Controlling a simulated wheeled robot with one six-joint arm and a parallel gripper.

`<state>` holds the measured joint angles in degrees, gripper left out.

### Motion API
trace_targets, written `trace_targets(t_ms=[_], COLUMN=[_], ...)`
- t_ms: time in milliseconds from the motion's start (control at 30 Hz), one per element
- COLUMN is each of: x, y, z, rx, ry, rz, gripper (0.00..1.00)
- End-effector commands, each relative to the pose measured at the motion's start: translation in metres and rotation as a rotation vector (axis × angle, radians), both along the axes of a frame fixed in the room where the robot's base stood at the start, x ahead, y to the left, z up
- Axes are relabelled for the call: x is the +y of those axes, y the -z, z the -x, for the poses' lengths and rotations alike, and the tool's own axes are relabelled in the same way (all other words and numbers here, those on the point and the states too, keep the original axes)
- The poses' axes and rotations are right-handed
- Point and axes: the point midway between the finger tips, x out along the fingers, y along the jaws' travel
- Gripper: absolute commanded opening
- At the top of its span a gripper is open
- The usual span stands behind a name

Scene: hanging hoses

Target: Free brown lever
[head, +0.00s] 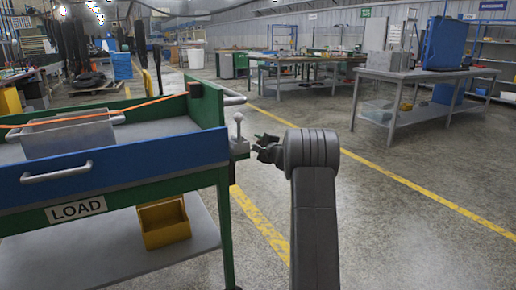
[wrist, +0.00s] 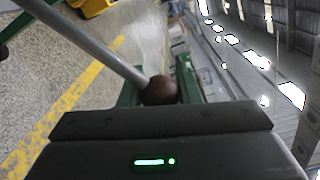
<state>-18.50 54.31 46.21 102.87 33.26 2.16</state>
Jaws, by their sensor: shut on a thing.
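The brown lever shows in the wrist view as a round brown knob (wrist: 160,90) at the end of a straight grey rod (wrist: 88,42). My gripper (wrist: 160,84) has its green fingers on both sides of the knob and is shut on it. In the head view my gripper (head: 259,147) is just right of the cart's corner, beside a grey block (head: 239,148). The brown knob cannot be made out there. A pale-knobbed lever (head: 238,125) stands upright on the block, left of my gripper and apart from it.
The cart (head: 75,213) with a LOAD label fills the left. A grey bin (head: 68,137) sits on it, with an orange cord (head: 120,110) stretched above. A yellow bin (head: 164,222) is on its lower shelf. Floor to the right is clear up to a grey table (head: 425,75).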

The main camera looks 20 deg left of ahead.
Motion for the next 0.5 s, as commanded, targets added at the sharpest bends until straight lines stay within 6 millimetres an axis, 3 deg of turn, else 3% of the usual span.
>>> trace_targets(t_ms=[400, 433, 500], x=[0.0003, 0.0003, 0.0003], y=[-0.0004, -0.0004, -0.0004], z=[0.0004, 0.0004, 0.0004], rx=[-0.006, -0.006, -0.006], ry=[-0.001, -0.001, -0.001], rz=[0.006, 0.006, 0.006], gripper=[0.00, 0.32, 0.46])
